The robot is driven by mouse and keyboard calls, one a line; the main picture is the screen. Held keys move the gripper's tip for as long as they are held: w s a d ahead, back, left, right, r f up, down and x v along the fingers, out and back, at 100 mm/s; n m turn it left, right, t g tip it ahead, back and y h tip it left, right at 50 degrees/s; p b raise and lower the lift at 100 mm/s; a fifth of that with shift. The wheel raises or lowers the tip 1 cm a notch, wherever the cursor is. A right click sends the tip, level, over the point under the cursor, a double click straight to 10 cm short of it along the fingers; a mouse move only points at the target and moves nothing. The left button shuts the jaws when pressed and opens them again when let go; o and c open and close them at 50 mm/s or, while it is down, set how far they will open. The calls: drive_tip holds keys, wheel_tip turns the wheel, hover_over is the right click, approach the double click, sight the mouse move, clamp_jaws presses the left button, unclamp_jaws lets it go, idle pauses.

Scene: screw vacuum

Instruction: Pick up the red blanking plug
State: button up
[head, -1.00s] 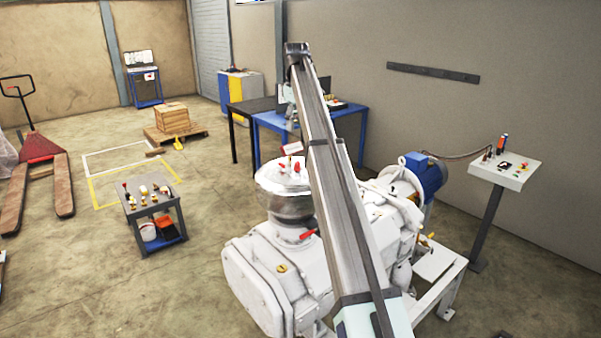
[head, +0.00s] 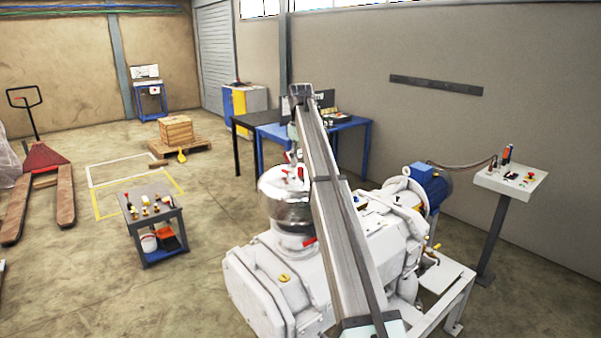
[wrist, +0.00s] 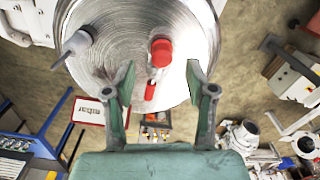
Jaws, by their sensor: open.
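The red blanking plug (wrist: 161,50) stands on the round ribbed metal top (wrist: 118,45) of the vacuum machine in the wrist view. My gripper (wrist: 160,70) is open, with its two fingers apart on the left and right below the plug in the picture. The plug shows between the line of the fingertips, and nothing is held. A second red piece (wrist: 149,92) shows closer in between the fingers; I cannot tell what it belongs to. In the head view, red shows on the silvery dome (head: 285,200), and my arm hides most of the gripper there.
A grey peg-like fitting (wrist: 74,45) stands up on the metal top, left of the plug. In the head view, a blue motor (head: 432,182) and control panel (head: 510,180) stand to the right. A small cart with parts (head: 150,212) stands left on open floor.

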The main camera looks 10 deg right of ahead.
sight(300, 167)
drive_tip(key=shift+s+f+p, duration=0.2)
drive_tip(key=shift+f+p, duration=0.5)
drive_tip(key=shift+f, duration=1.1)
clamp_jaws()
drive_tip(key=shift+r, duration=0.2)
